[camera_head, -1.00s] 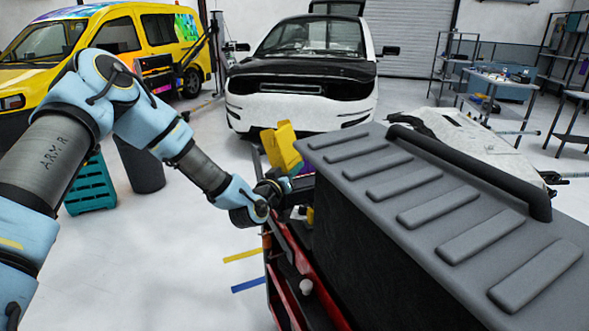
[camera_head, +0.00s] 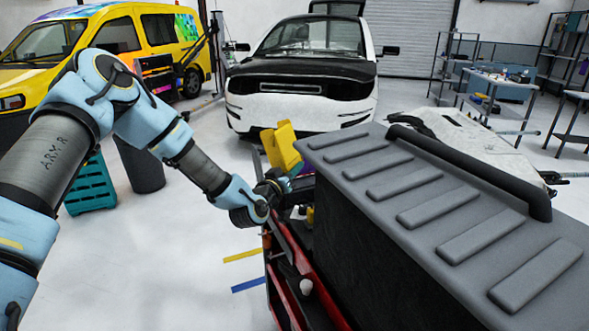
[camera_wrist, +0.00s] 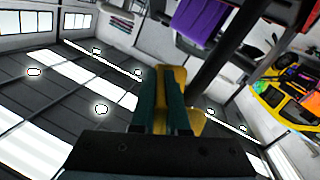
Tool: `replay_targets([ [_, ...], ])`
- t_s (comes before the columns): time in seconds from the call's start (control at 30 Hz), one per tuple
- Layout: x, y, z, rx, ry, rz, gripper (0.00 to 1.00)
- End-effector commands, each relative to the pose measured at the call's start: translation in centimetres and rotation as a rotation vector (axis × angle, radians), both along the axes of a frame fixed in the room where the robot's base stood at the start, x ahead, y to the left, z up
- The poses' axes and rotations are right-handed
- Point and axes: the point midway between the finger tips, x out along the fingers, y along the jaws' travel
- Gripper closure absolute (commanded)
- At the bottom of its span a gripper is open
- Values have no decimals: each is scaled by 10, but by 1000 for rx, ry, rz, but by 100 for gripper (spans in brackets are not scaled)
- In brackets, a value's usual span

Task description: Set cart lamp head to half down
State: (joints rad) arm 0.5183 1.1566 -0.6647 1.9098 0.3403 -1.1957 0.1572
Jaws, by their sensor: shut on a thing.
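My gripper (camera_head: 275,180) is at the lower edge of the lamp head, partly hidden by my wrist. In the wrist view, my gripper's dark green fingers (camera_wrist: 158,105) are shut on a yellow part of the lamp head (camera_wrist: 179,78). The contact itself is largely hidden in the head view.
A large grey ridged case (camera_head: 400,190) with a black handle (camera_head: 470,172) stands on the cart, close right of my arm. A white car (camera_head: 310,80) stands behind. A teal crate (camera_head: 90,188) and a dark bin (camera_head: 140,165) stand left. Floor left of the cart is open.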

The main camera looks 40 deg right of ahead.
Motion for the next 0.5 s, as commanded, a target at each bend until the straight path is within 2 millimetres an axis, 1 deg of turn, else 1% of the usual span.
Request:
replay_targets([
  [0.27,-7,-3,2,-28,68,0,100],
  [0.5,-23,-9,10,-86,220,-1,100],
])
